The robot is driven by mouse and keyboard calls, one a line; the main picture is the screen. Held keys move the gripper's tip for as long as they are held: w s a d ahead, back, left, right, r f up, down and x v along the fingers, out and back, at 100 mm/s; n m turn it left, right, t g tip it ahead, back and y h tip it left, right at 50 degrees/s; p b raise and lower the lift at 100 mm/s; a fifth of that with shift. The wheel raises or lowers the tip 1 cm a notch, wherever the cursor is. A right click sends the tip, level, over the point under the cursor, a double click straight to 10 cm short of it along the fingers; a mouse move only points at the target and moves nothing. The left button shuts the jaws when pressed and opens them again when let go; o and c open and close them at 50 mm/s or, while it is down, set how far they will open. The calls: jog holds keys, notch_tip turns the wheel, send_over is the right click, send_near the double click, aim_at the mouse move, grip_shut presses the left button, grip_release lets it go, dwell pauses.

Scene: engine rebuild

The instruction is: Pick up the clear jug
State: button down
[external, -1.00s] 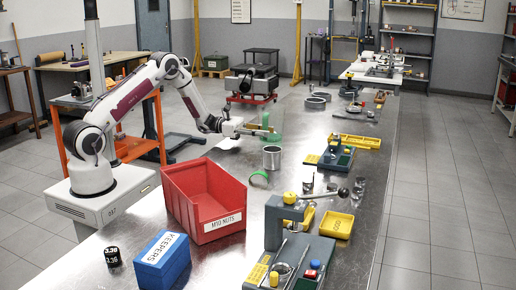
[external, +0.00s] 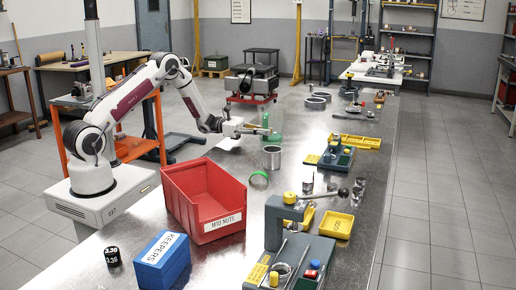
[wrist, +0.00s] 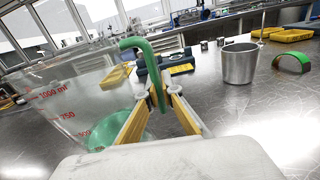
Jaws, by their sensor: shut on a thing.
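The clear jug (wrist: 70,95) fills the left of the wrist view, with red volume marks, a green handle (wrist: 150,65) and green at its bottom. My gripper (wrist: 157,95) is shut on the jug's green handle, with a yellow-edged finger on each side of it. In the external view my gripper (external: 266,131) reaches over the bench's left side, and the jug (external: 277,122) shows small and greenish at its tip. I cannot tell whether the jug's base touches the bench; part of the jug is out of the wrist frame.
A metal cylinder (external: 272,157) and a green ring (external: 259,179) stand on the metal bench near my gripper. A red bin (external: 205,200) is closer to the camera. Yellow trays (external: 355,141) and a tool block (external: 330,158) lie to the right. Bare bench lies between them.

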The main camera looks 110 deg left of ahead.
aim_at(265, 116)
jog(key=shift+r, duration=0.25)
jog(key=shift+r, duration=4.65)
jog(key=shift+r, duration=0.1)
jog(key=shift+w, duration=0.1)
